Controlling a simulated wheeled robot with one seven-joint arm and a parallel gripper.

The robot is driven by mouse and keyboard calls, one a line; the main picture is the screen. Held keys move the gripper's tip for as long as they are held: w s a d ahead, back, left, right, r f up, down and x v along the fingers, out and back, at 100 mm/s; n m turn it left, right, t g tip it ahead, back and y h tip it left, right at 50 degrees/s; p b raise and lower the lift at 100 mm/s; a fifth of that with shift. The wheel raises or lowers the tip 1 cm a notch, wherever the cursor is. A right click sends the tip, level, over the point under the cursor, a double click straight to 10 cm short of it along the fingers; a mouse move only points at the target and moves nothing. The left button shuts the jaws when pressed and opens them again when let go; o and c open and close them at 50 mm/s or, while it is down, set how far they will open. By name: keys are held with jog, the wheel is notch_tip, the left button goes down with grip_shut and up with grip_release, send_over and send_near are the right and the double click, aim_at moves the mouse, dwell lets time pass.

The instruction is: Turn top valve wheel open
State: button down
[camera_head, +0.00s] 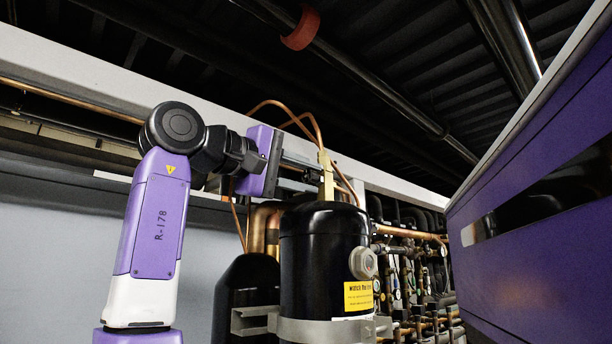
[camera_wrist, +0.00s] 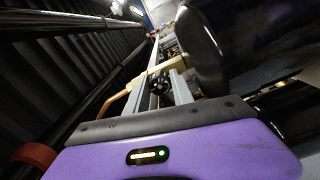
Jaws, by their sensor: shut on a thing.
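The top valve is a brass body (camera_head: 326,176) standing on top of the black cylindrical vessel (camera_head: 322,250) in the head view. Its small dark wheel (camera_wrist: 160,85) shows in the wrist view, between my two grey fingers. My gripper (camera_head: 312,176) reaches in from the left, above the vessel's top, with its fingers at the brass valve. It is shut on the wheel. The brass body also shows just beyond the wheel in the wrist view (camera_wrist: 144,77).
Bent copper pipes (camera_head: 270,103) rise behind my gripper and the valve. A purple panel (camera_head: 545,225) stands close on the right. A rack of pipes and gauges (camera_head: 410,275) is behind the vessel. A dark pipe with a red band (camera_head: 301,28) runs overhead.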

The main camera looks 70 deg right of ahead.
jog(key=shift+n, duration=0.3)
jog(key=c, duration=1.1)
grip_release()
jog(key=b+v, duration=0.1)
jog(key=v, duration=0.6)
jog(key=shift+w+a, duration=0.25)
jog(key=shift+a, duration=0.05)
